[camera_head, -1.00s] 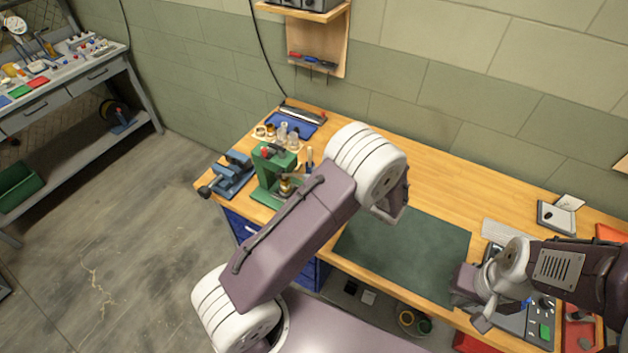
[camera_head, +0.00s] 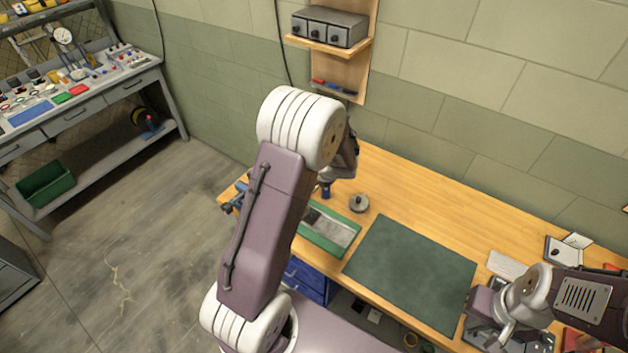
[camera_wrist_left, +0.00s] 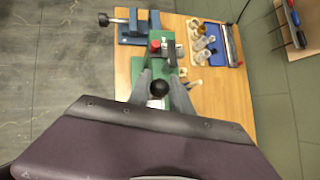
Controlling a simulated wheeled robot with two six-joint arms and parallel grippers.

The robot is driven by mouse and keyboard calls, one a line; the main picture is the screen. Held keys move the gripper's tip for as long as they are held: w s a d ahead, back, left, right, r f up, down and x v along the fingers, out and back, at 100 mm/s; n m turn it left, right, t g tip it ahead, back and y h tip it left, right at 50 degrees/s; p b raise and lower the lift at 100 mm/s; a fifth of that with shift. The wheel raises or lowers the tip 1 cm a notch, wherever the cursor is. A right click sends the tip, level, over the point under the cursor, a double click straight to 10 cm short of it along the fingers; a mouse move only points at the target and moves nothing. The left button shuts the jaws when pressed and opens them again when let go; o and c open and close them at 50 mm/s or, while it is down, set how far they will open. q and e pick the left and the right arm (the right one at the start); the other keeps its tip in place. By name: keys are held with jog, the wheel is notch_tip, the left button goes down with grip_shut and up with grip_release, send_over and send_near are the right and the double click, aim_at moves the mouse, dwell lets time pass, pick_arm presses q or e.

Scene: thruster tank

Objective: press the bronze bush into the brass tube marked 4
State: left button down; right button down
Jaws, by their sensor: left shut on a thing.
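In the left wrist view my left gripper (camera_wrist_left: 160,94) has its two grey fingers closed around a black ball knob (camera_wrist_left: 159,88), which looks like the end of a lever. The green press (camera_wrist_left: 150,72) stands just beyond, with a red part (camera_wrist_left: 155,45) near its top. A tray beside it holds several small pale and brass cylinders (camera_wrist_left: 203,45); no number is legible. I cannot pick out the bronze bush or the tube marked 4. In the head view my left arm hides the press. My right gripper (camera_head: 488,335) is low at the right; its fingertips are unclear.
A blue-grey vise (camera_wrist_left: 137,27) stands beside the press. A dark green mat (camera_head: 412,272) lies clear on the bench. A green tray with a grey plate (camera_head: 328,230) and a round grey piece (camera_head: 358,203) are near my left arm. A shelf (camera_head: 330,42) is on the wall.

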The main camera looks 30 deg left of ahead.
pick_arm(q)
jog(key=shift+a+r, duration=0.2)
jog(key=shift+a, duration=0.65)
jog(key=c, duration=1.5)
grip_release()
jog(key=o, duration=0.3)
jog(key=shift+a, duration=0.1)
jog(key=shift+a+f, duration=0.1)
jog(key=v, duration=0.9)
jog(key=shift+w, duration=0.1)
